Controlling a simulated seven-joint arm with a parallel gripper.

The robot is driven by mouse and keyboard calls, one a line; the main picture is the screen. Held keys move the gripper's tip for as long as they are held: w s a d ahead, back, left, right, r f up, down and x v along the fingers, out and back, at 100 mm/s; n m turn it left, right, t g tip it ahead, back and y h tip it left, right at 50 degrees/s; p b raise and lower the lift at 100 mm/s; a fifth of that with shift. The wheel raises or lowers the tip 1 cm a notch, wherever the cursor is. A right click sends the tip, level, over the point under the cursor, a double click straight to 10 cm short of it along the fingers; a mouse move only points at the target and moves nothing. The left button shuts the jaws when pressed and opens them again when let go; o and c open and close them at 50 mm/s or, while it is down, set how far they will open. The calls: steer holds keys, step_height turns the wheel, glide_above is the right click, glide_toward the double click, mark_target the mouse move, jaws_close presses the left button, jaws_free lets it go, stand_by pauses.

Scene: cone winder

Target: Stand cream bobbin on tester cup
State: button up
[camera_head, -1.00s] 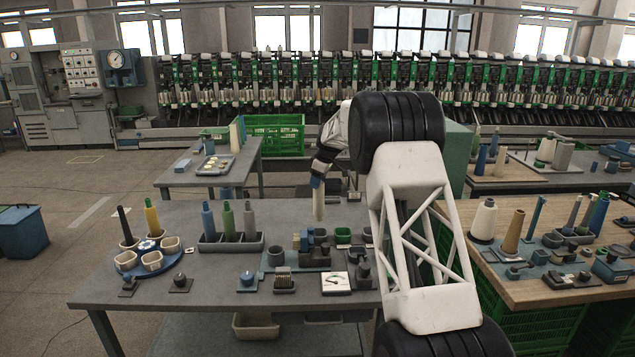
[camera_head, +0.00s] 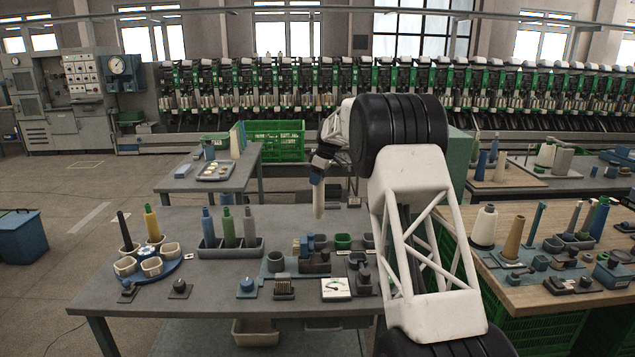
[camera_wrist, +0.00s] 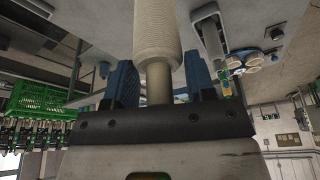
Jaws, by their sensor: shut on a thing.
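The cream bobbin (camera_head: 318,202) hangs roughly upright below my gripper (camera_head: 317,178) in the head view, above the back of the near grey table. In the wrist view my gripper (camera_wrist: 157,88) has its blue fingers on both sides of the bobbin's narrow neck. The bobbin's wider cream body (camera_wrist: 157,30) extends out beyond the fingers. Its far end is out of the wrist view.
A grey rack (camera_head: 231,248) holds blue, green and grey bobbins. A blue round tray (camera_head: 165,274) with cream cups is at left. A green cup (camera_head: 343,241) and small fixtures crowd the table's right. My arm covers the right edge. The table's back left is clear.

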steer(key=shift+r, duration=1.25)
steer(key=shift+d, duration=0.1)
steer(key=shift+s+d+f, duration=0.15)
steer(key=shift+s+d, duration=0.2)
steer(key=shift+d, duration=0.1)
steer(key=s+d+f, duration=0.5)
steer(key=s+d, duration=0.8)
steer(key=shift+s, duration=0.15)
steer(key=shift+f, duration=0.3)
